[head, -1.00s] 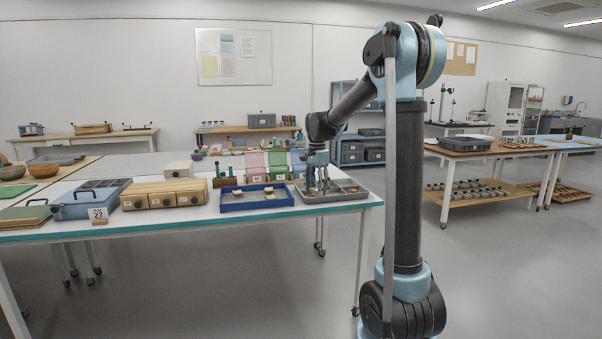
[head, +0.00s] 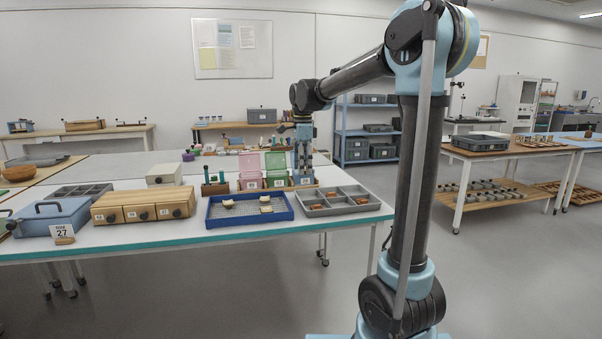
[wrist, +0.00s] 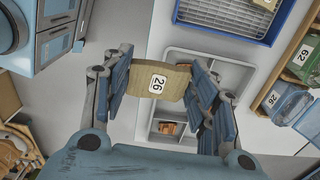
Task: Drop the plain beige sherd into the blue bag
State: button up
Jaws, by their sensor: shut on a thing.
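My gripper (wrist: 160,66) is shut on the plain beige sherd (wrist: 178,82), which carries a white label reading 26. It holds the sherd in the air, with the grey tray far below it in the wrist view. In the head view my gripper (head: 302,172) is in front of the right end of the bag row, and the sherd cannot be made out there. The blue bag (wrist: 291,102) shows at the right edge of the wrist view, in a wooden stand with a 26 label, apart from the gripper. In the head view the gripper mostly hides it.
A pink bag (head: 250,164) and a green bag (head: 276,162) stand left of the gripper. The blue tray (head: 250,217) with several sherds and the grey compartment tray (head: 345,211) lie in front. Wooden drawers (head: 143,206) and a blue box (head: 50,220) stand further left.

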aim_at(307, 181)
jog(key=i, duration=1.3)
